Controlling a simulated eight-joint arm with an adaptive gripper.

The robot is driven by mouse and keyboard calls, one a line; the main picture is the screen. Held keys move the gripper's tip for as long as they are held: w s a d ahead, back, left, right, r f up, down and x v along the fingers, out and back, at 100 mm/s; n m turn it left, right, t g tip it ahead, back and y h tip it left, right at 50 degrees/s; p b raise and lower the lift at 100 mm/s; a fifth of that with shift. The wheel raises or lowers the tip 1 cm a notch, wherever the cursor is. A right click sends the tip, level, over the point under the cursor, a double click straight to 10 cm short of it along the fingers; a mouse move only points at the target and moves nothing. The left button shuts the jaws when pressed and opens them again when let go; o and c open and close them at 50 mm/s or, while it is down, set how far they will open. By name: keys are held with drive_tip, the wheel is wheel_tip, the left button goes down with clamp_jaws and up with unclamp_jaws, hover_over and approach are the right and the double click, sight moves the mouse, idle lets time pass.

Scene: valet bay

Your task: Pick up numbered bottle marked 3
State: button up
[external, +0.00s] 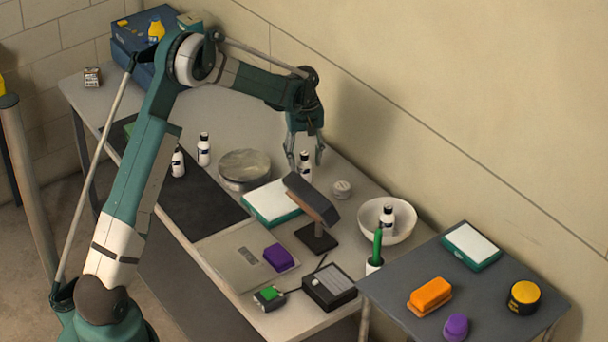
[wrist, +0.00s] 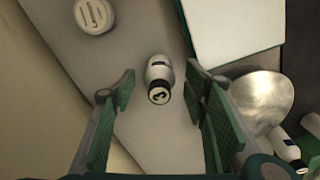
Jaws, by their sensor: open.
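A small white bottle with a dark cap (wrist: 159,78) stands on the grey table, and its top shows a mark that looks like 3. In the external view this bottle (external: 305,168) is beneath and between the fingers of my gripper (external: 305,158). In the wrist view my gripper (wrist: 158,92) is open, with one green-padded finger on each side of the bottle and a gap to both. Similar bottles stand at the left (external: 204,150), on the dark mat (external: 178,162) and in the white bowl (external: 387,217); their numbers cannot be read.
A metal bowl (external: 245,166), a white-topped green case (external: 270,207) and a dark lamp-like stand (external: 312,200) are close by. A round white puck (external: 342,189) lies to the right. The wall (external: 400,100) runs along the table's back edge.

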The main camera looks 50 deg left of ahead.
sight(304, 171)
drive_tip(key=shift+a+f+p, duration=0.1)
drive_tip(key=shift+f+p, duration=0.25)
drive_tip(key=shift+f, duration=2.25)
drive_tip(key=shift+c, duration=0.3)
drive_tip(key=c, duration=1)
